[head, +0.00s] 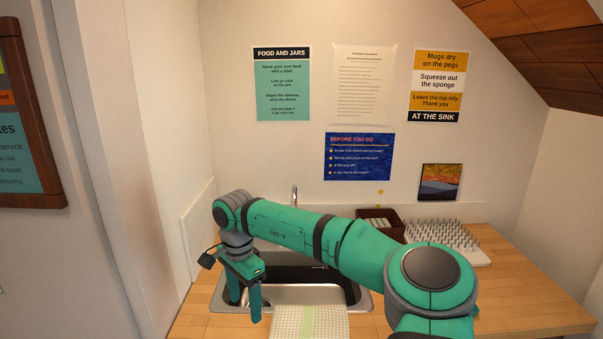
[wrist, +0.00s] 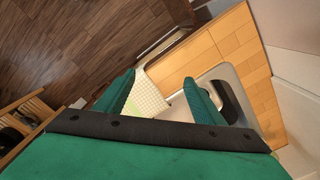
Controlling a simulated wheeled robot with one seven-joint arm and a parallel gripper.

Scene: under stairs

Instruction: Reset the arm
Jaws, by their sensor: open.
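My green arm reaches from the lower right across the sink (head: 290,295) in the head view, with its wrist bent down at the left. My gripper (head: 244,308) points down over the left part of the sink, its fingers apart with nothing between them. In the wrist view my gripper (wrist: 159,82) also shows two green fingers spread apart and empty. Beyond them lie the checked cloth (wrist: 150,98) and the sink rim (wrist: 228,72). My arm hides part of the sink and the counter behind it.
The checked cloth (head: 309,322) hangs at the sink's front edge. A tap (head: 294,196) rises behind my arm. A dark basket (head: 390,228) and a white pegged rack (head: 450,240) stand at the back right. The wooden counter (head: 525,290) is clear at the right. A wall is close on the left.

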